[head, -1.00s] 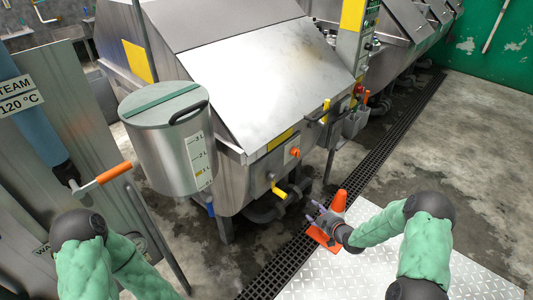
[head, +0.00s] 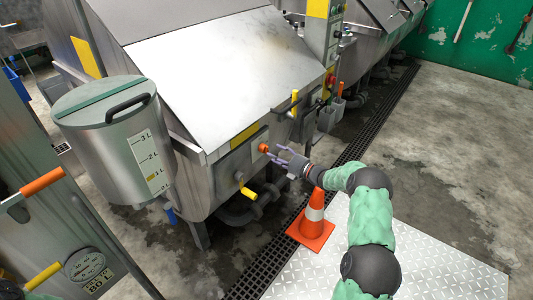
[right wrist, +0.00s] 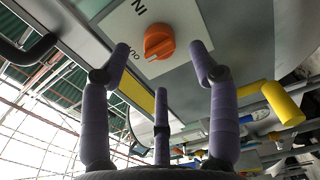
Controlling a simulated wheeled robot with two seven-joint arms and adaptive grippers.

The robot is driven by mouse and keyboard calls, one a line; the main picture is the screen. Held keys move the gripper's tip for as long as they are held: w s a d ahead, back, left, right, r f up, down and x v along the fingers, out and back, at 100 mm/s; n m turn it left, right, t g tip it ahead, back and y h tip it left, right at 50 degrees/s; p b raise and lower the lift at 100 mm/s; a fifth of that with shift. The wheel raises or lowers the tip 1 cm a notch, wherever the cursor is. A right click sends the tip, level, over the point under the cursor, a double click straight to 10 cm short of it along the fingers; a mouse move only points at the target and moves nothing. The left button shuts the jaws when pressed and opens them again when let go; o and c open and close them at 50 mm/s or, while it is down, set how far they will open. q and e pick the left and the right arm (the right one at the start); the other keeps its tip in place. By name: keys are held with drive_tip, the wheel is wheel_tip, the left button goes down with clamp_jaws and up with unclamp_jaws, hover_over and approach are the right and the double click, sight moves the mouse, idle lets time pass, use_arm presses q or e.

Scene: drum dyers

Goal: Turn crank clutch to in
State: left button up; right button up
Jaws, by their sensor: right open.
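The crank clutch is an orange knob (head: 263,148) on a pale plate on the front of the steel dyeing machine (head: 205,65). In the right wrist view the orange knob (right wrist: 159,42) lies ahead, between and beyond my spread fingers. "IN" is printed on the plate above it, and partly hidden letters show at its lower left. My left gripper is out of view.
A yellow-handled valve (head: 249,193) sits below the knob and an upright yellow handle (head: 294,102) to its right. A steel measuring drum (head: 117,140) stands at left.

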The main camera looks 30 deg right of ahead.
sight(268, 150)
drive_tip(key=shift+b+x, duration=0.5)
drive_tip(key=shift+x, duration=1.9)
drive_tip(key=c, duration=1.1)
